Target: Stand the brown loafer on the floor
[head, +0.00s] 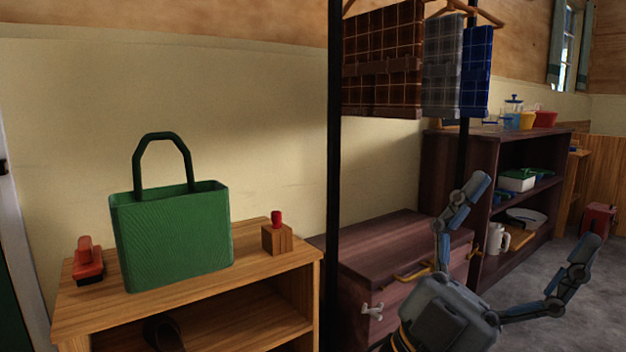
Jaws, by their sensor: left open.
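A dark brown, rounded thing (163,333), perhaps the brown loafer, shows in the shelf space under the top of the wooden shelf unit (90,310). It is in shadow and cut by the lower picture edge, so I cannot tell its full shape or pose. My left gripper (534,218) is at the lower right, fingers spread wide with nothing between them. It is well to the right of the brown thing, in front of the dark chest. My right gripper is not in view. Grey floor (545,320) shows at the right.
A dark chest (395,245) and bookcase (450,165) line the wall. Checked cloths (383,60) hang above.

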